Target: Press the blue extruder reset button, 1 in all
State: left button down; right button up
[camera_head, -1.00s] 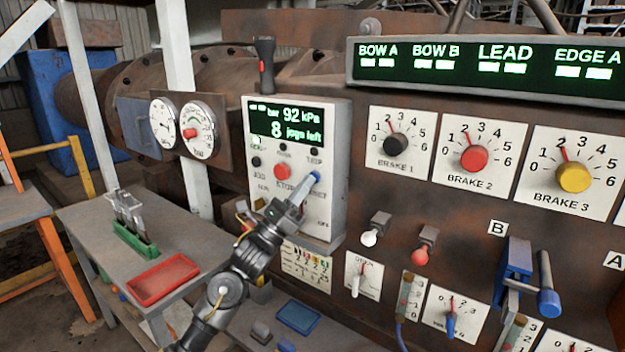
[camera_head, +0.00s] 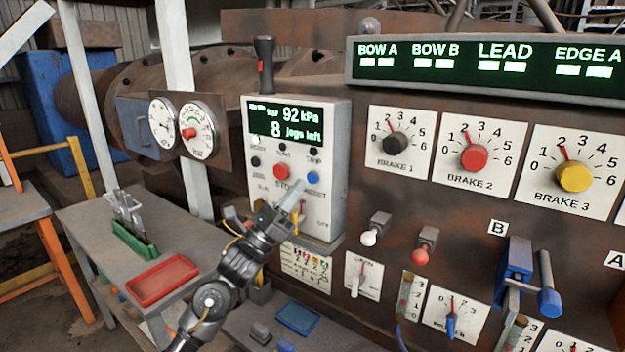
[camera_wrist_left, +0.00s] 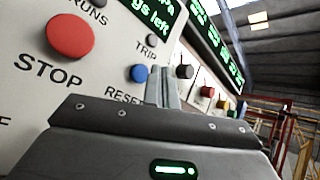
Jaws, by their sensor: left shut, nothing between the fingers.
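The blue reset button (camera_head: 312,177) is on the front of the white control box (camera_head: 338,150), right of the red stop button (camera_head: 281,171). In the left wrist view the blue button (camera_wrist_left: 138,73) shows above the RESET lettering, with the red button (camera_wrist_left: 69,36) to its left. My left gripper (camera_head: 299,186) is shut and empty, its tips just below and left of the blue button in the head view. In the wrist view its fingers (camera_wrist_left: 161,86) stand just right of the button; they look apart from it. My right gripper is not in view.
The box display (camera_head: 288,124) reads 92 kPa and 8 jogs left. A black-handled lever (camera_head: 265,62) stands behind the box. Brake knobs (camera_head: 396,144) and small switches (camera_head: 369,238) are to the right. A bench with a red tray (camera_head: 162,279) is at left.

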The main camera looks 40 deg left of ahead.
pick_arm(q)
jog(key=s, duration=0.3)
jog(key=shift+s, duration=0.3)
dwell(0.7)
